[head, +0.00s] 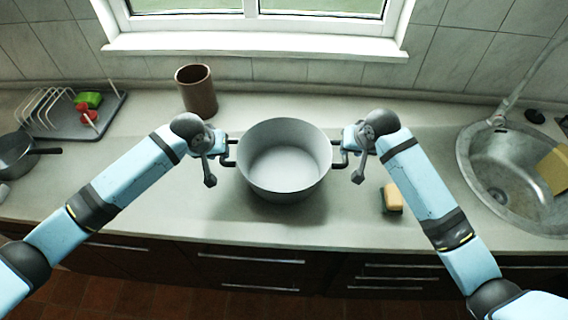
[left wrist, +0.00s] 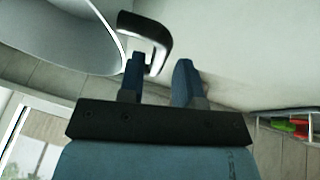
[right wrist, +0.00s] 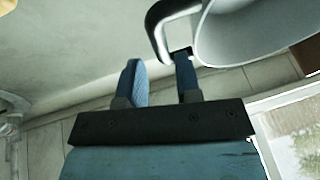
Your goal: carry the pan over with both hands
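The pan (head: 284,160) is a deep grey pot with a dark looped handle on each side, upright over the middle of the counter. My left gripper (head: 226,147) is at its left handle. In the left wrist view the fingers (left wrist: 158,78) are apart, with the handle's bar (left wrist: 158,42) between their tips and a gap to one finger. My right gripper (head: 345,148) is at the right handle. In the right wrist view its fingers (right wrist: 161,78) are also apart, with the handle's bar (right wrist: 157,35) reaching between them. Neither grip is closed.
A brown cup (head: 197,92) stands behind my left gripper. A dish rack (head: 62,118) and a dark saucepan (head: 17,155) are at the left. A sponge (head: 392,198) lies right of the pan, before the sink (head: 505,170). The counter (head: 130,205) in front is clear.

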